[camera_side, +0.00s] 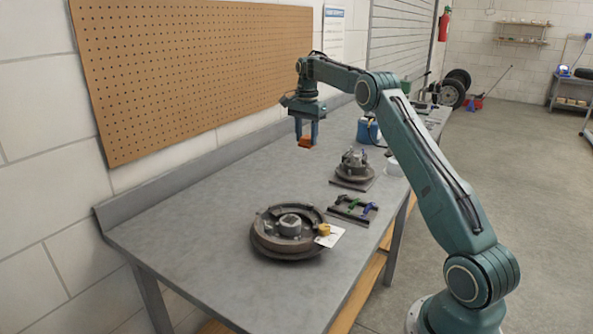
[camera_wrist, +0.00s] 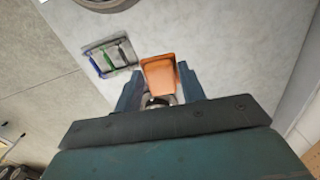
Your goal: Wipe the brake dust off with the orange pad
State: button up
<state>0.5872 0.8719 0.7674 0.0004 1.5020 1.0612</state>
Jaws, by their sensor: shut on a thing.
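My gripper (camera_side: 306,146) is shut on the orange pad (camera_side: 306,142) and holds it above the workbench, near the back wall side. In the wrist view the orange pad (camera_wrist: 159,74) sits between the fingers of my gripper (camera_wrist: 160,88). A round brake assembly (camera_side: 288,232) with a central hub lies on the near part of the bench, well apart from the pad. A yellow piece with a white tag (camera_side: 329,236) is at its right edge. Brake dust cannot be made out at this size.
The grey workbench (camera_side: 200,235) is clear at left. A dark rack (camera_side: 354,209) with blue and green handled tools lies right of the brake. A second hub (camera_side: 354,168) stands on a plate behind it. A blue container (camera_side: 367,131) and white cup (camera_side: 394,167) are farther back.

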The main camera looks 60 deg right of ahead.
jog(key=shift+o, duration=1.3)
jog(key=shift+c, duration=0.9)
jog(key=shift+a+f, duration=0.15)
jog(key=shift+a, duration=0.55)
jog(key=s+a+f, duration=0.2)
jog(key=s+a, duration=0.2)
jog(key=a, duration=0.5)
jog(key=s+a+f, duration=0.3)
jog(key=s+a, duration=0.2)
jog(key=a, duration=0.4)
jog(key=shift+f, duration=0.3)
jog(key=shift+s+a, duration=0.1)
